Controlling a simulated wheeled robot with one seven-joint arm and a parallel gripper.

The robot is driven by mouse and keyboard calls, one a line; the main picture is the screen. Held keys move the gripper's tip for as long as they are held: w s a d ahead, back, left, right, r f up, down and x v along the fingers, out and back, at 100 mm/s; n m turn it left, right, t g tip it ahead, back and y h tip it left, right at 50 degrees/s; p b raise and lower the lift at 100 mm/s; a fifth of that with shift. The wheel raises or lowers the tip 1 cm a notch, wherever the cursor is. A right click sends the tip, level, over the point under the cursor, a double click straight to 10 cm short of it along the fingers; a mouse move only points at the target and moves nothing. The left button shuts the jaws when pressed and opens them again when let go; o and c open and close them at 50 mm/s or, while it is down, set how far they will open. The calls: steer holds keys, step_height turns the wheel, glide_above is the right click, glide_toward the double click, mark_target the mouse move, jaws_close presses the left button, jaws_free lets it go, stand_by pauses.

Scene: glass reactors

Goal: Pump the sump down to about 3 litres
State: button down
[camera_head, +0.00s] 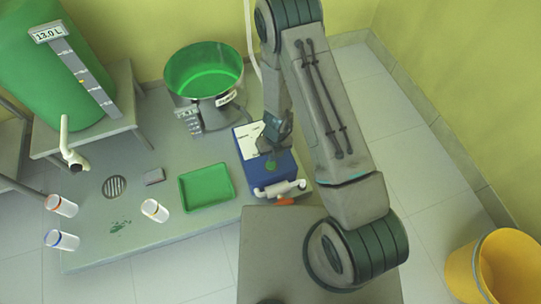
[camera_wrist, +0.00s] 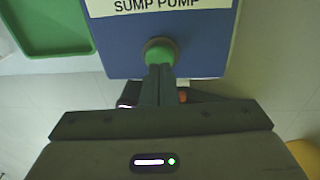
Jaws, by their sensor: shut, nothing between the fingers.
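The blue pump box (camera_head: 283,172) stands on the grey bench; its white label reads "SUMP PUMP" in the wrist view (camera_wrist: 218,40). A round green button (camera_wrist: 159,51) with a dark rim is on its top; it also shows in the head view (camera_head: 270,164). My gripper (camera_wrist: 160,70) is shut and empty, its fingertips at the button's near edge; I cannot tell whether they touch or press it. In the head view my gripper (camera_head: 272,146) is over the box.
A large green tank (camera_head: 30,60) at left has a display reading 13.0 L. A yellow bin (camera_head: 497,270) stands at right.

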steer(key=shift+w+d+r+p, duration=0.15)
steer(key=shift+r+p, duration=0.55)
steer(key=shift+r, duration=0.35)
steer(key=shift+w+d+r+p, duration=0.1)
steer(key=shift+r+p, duration=0.6)
steer(key=shift+r, duration=0.35)
